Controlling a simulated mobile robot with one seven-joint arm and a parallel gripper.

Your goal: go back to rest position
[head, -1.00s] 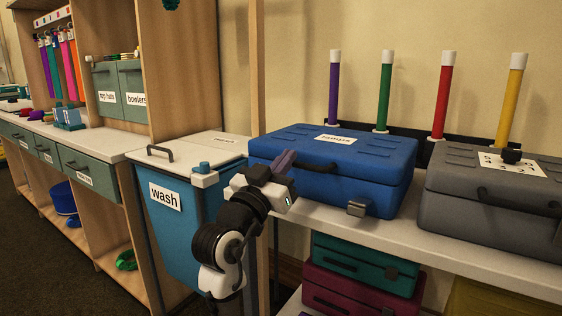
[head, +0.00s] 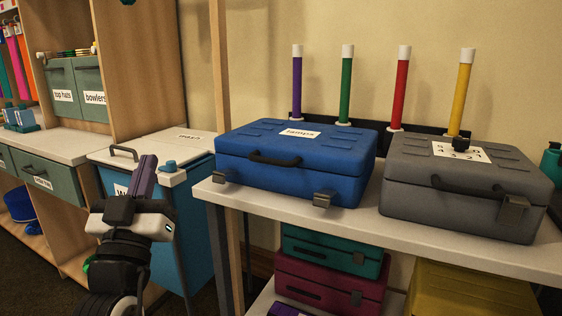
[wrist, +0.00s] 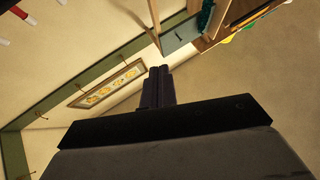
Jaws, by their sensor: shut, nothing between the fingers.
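My gripper (head: 144,174) is in the lower left of the head view, pointing up in front of the blue wash bin (head: 190,225). Its two purple-grey fingers are together with nothing between them. In the wrist view my gripper (wrist: 158,72) also shows its fingers pressed together, with wall and floor beyond. It stands apart from the blue case (head: 300,165) labelled "lamps", which lies closed on the white shelf to the right. Part of the bin's label is hidden behind my arm.
A grey case (head: 465,190) with a dial sits right of the blue one. Purple, green, red and yellow rods (head: 460,95) stand behind. Teal and maroon cases (head: 330,280) lie below the shelf. A cabinet with drawers (head: 50,180) is at left. A framed picture (wrist: 108,86) hangs in the wrist view.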

